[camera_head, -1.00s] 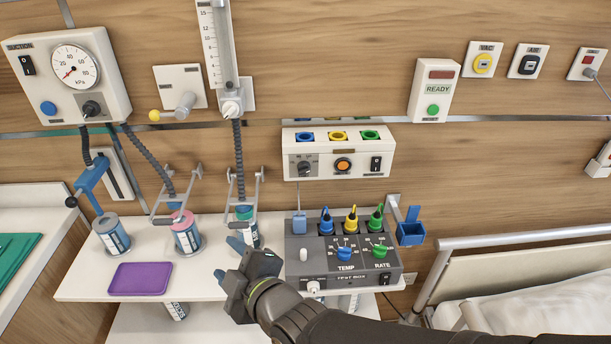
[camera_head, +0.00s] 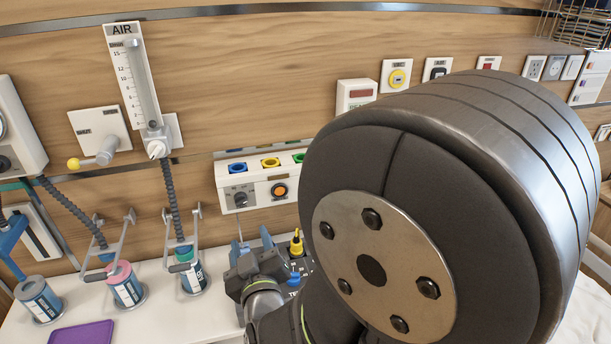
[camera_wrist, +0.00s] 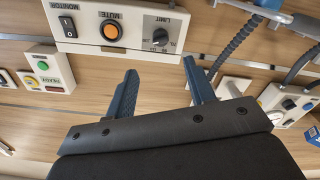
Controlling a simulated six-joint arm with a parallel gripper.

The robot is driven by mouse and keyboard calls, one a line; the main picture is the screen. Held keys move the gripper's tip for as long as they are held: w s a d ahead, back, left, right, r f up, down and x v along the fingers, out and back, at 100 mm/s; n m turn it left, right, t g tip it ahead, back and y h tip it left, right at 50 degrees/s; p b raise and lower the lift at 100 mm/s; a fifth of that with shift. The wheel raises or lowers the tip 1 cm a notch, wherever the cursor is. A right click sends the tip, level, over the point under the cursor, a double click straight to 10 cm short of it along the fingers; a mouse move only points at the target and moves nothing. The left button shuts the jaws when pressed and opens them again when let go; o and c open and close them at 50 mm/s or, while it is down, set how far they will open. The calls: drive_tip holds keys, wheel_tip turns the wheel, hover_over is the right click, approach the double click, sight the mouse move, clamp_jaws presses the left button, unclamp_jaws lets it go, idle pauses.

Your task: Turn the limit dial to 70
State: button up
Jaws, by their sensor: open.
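The limit dial is a dark round knob (camera_wrist: 160,38) beside the word LIMIT on a white wall panel (camera_wrist: 85,38), which appears upside down in the wrist view. In the head view the knob (camera_head: 240,198) is at the panel's left end. I cannot read its setting for certain. My gripper (camera_wrist: 160,82) is open and empty, its two blue fingers spread apart. In the wrist view the dial shows just beyond the gap between the fingertips, not touched. In the head view my gripper (camera_head: 244,250) is below the panel, in front of the grey box.
The panel also carries an orange MUTE button (camera_wrist: 111,31) and a black MONITOR switch (camera_wrist: 67,25). A grey box with a yellow plug (camera_head: 296,243) is partly hidden behind my arm. Canisters (camera_head: 125,287) and a purple tray (camera_head: 80,335) are at left. My large arm link blocks the right side.

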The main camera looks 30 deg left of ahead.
sight(241, 200)
drive_tip(key=x, duration=1.2)
drive_tip(key=c, duration=0.9)
